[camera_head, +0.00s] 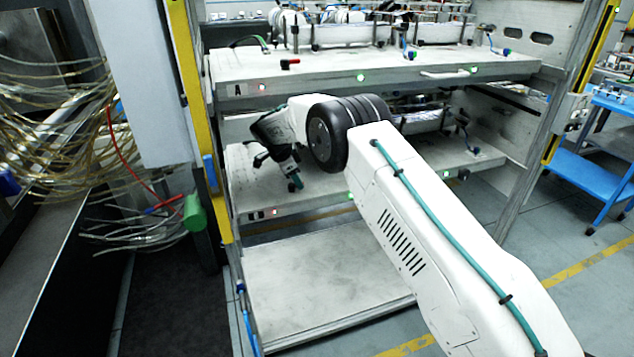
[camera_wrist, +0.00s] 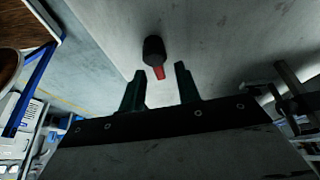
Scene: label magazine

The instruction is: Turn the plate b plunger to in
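Plate b (camera_head: 246,196) is the middle pale shelf in the head view, below the top plate. My gripper (camera_head: 291,180) is over its front left part. In the wrist view my gripper (camera_wrist: 160,82) is open, its two dark green fingers apart with nothing between the tips. The plunger (camera_wrist: 153,52), a black knob with a red end, shows just ahead of the fingertips, a little toward the left finger. It appears apart from both fingers. In the head view my gripper mostly hides that spot, so I cannot tell the plunger's position there.
The top plate (camera_head: 330,66) carries clamps and a red-tipped plunger (camera_head: 290,64) at its left. An empty lower shelf (camera_head: 320,280) lies below. A yellow post (camera_head: 190,90) and hanging tubes (camera_head: 60,140) stand left. A blue cart (camera_head: 590,185) is at right.

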